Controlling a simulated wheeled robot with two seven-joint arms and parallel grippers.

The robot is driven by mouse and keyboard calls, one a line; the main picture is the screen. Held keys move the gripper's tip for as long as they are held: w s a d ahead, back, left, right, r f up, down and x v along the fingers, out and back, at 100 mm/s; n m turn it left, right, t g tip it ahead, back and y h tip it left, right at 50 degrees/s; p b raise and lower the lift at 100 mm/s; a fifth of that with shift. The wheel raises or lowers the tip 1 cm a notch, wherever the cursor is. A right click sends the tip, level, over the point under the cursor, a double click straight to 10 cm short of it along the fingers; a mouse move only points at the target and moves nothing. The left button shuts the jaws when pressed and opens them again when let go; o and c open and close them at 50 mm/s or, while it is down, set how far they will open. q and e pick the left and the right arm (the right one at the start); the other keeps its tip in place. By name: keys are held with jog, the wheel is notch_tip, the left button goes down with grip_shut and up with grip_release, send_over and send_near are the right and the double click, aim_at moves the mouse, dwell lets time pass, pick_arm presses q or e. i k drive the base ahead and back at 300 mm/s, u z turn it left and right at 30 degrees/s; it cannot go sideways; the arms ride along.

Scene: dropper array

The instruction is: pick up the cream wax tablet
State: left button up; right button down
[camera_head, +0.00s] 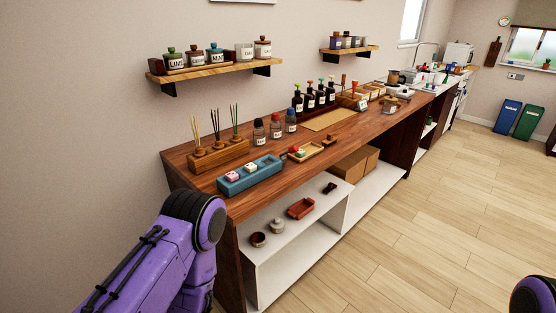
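A blue tray (236,188) lies near the front edge of the wooden counter's near end. A small pale tablet (251,168) in its middle looks like the cream wax tablet; its exact colour is hard to tell at this size. A pink tablet (232,176) sits beside it on the left. My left arm comes in at the lower left, in front of the counter, but its gripper is out of the picture. Only a bit of my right arm shows at the lower right corner, and its gripper is also out of the picture.
A wooden reed holder (218,158) stands behind the blue tray, with small bottles (275,128) to its right. A small wooden tray (306,152) lies right of the blue tray. The wooden counter (268,190) has a bare front strip. Open floor (420,230) lies to the right.

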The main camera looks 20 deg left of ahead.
aim_at(250, 168)
jog(key=z, duration=0.15)
jog(key=i, duration=1)
jog(key=u, duration=0.95)
jog(key=i, duration=0.9)
jog(key=u, duration=0.85)
